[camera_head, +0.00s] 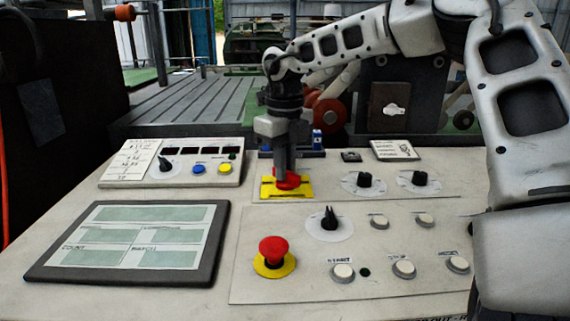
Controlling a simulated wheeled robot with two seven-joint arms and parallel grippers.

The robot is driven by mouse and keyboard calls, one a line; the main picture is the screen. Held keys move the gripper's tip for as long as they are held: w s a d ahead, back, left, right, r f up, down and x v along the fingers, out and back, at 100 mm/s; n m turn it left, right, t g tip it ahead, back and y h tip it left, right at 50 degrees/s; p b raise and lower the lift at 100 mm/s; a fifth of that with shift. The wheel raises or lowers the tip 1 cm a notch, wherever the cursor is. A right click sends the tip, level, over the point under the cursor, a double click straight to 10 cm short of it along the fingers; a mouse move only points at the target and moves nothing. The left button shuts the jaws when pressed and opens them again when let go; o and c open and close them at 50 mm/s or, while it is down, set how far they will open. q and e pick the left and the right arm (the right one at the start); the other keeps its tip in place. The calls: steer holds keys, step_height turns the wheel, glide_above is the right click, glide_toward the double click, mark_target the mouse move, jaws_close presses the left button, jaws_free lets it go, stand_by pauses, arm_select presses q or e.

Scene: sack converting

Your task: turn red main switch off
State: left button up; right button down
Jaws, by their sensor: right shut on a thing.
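The red main switch (291,184) sits on a yellow plate (268,191) at the back middle of the console. My right gripper (285,172) comes down on it from above and is shut on the red knob. The fingers hide part of the knob, so its exact turn angle cannot be told. My left gripper is not in view.
A red mushroom button (273,249) on a yellow ring stands in front of the switch. Black knobs (365,181) and white push buttons (342,271) lie to the right. A dark-framed display (132,243) lies at left. My right arm covers the right side.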

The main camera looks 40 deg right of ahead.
steer(key=shift+r, duration=0.1)
stand_by(0.3)
steer(key=c, duration=1.5)
jaws_free()
step_height(320, 180, up, 16)
steer(key=shift+f+p, duration=0.1)
steer(key=shift+p, duration=0.8)
